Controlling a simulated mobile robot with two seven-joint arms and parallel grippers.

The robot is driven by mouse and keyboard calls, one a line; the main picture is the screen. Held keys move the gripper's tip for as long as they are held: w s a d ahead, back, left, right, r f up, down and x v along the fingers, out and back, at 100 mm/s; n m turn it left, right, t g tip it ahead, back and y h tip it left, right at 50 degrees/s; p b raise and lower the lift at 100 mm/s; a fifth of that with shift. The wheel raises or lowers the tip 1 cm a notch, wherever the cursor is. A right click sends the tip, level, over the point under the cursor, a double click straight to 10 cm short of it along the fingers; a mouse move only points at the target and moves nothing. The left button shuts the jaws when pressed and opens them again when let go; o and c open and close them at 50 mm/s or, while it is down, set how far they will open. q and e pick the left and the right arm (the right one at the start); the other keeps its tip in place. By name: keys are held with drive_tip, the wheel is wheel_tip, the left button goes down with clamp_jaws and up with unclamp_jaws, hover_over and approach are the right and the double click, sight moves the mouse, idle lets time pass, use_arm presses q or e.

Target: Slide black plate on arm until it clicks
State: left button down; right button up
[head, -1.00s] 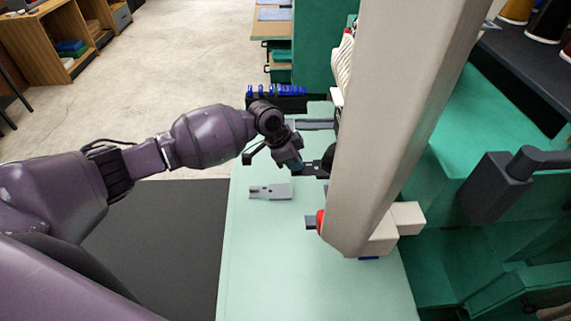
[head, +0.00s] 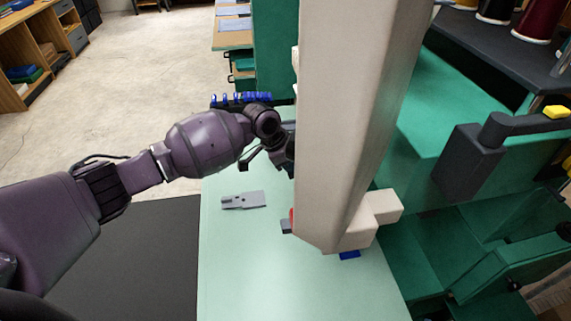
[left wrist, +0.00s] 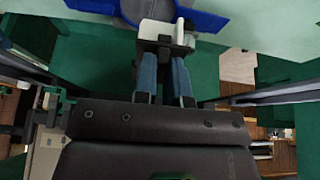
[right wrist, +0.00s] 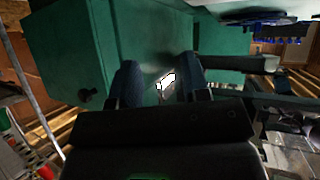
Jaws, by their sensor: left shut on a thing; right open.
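My left gripper (head: 284,158) reaches behind the beige machine body (head: 350,110) in the head view, and its fingertips are hidden there. In the left wrist view its two blue-padded fingers (left wrist: 165,78) are shut on a dark piece (left wrist: 165,46), taken to be the black plate. A white part (left wrist: 158,30) of the machine lies just beyond it; I cannot tell whether the two are engaged. My right gripper (right wrist: 160,84) shows only in its own wrist view, open and empty, facing a green surface.
A grey notched plate (head: 243,200) lies loose on the pale green table (head: 250,270). Blue clips (head: 240,98) stand in a row behind my left arm. A dark block with a handle (head: 470,160) is at the right. The table's front is clear.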

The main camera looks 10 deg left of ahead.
use_arm(q)
drive_tip(key=shift+d, duration=0.1)
use_arm(e)
drive_tip(key=shift+s+f, duration=0.15)
drive_tip(key=shift+s, duration=0.05)
drive_tip(key=shift+s+d+f, duration=0.1)
drive_tip(key=shift+s+f, duration=0.15)
drive_tip(key=shift+s, duration=0.1)
drive_tip(key=shift+r, duration=0.1)
use_arm(q)
drive_tip(key=shift+f, duration=0.1)
use_arm(e)
drive_tip(key=shift+w+r, duration=0.45)
drive_tip(key=shift+w, duration=0.1)
use_arm(q)
drive_tip(key=shift+w+d, duration=0.15)
drive_tip(key=shift+d, duration=0.15)
use_arm(e)
drive_tip(key=shift+s+f, duration=0.1)
